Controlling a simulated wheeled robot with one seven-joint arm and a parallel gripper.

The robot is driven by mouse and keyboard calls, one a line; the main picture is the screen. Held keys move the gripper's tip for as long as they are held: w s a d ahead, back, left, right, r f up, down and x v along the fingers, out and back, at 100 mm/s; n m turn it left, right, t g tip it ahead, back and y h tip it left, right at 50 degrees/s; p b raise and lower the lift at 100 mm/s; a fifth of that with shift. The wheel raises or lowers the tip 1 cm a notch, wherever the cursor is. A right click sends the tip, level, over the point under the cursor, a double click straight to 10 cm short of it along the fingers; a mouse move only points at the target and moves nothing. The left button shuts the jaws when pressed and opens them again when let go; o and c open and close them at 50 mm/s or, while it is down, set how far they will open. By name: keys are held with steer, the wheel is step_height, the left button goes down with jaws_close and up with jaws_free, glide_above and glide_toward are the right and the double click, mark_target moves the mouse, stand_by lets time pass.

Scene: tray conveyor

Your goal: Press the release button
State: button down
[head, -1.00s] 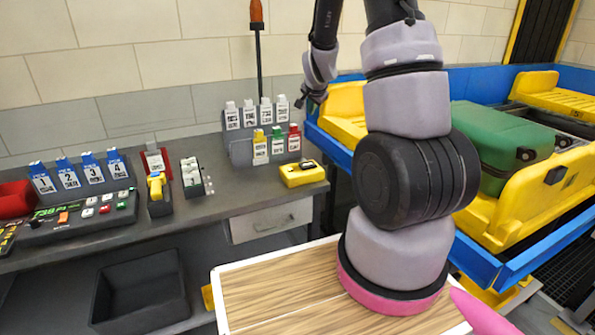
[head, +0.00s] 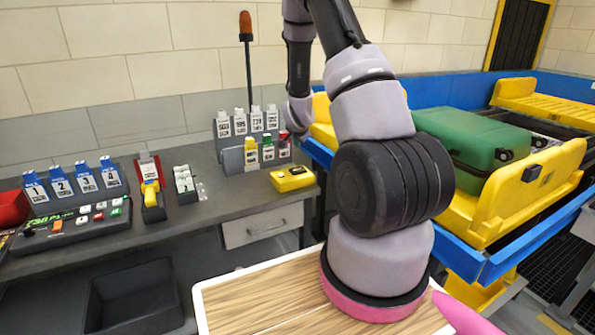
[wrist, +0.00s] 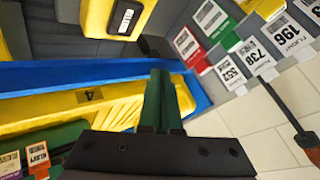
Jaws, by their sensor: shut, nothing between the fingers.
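No button marked as release can be read in these views. A yellow box with a dark top part (head: 292,178) sits at the right end of the grey counter; it also shows at the top of the wrist view (wrist: 122,18). A control panel with several coloured buttons (head: 75,225) lies at the left of the counter. My gripper (wrist: 160,78) is shut and empty, pointing toward the yellow box and apart from it. In the head view, my gripper is small and partly hidden near the tag rack, above and behind the box.
A rack of white, yellow, green and red tags (head: 250,150) stands behind the box, close to my gripper. The blue-edged conveyor (head: 480,265) on the right holds yellow trays (head: 520,200) and a green suitcase (head: 470,140). An orange-tipped pole (head: 246,60) rises behind the rack.

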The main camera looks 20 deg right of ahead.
mark_target(297, 171)
steer(key=shift+f, duration=3.95)
steer(key=shift+f, duration=0.15)
steer(key=shift+f, duration=0.25)
steer(key=shift+f, duration=0.45)
steer(key=shift+r, duration=0.85)
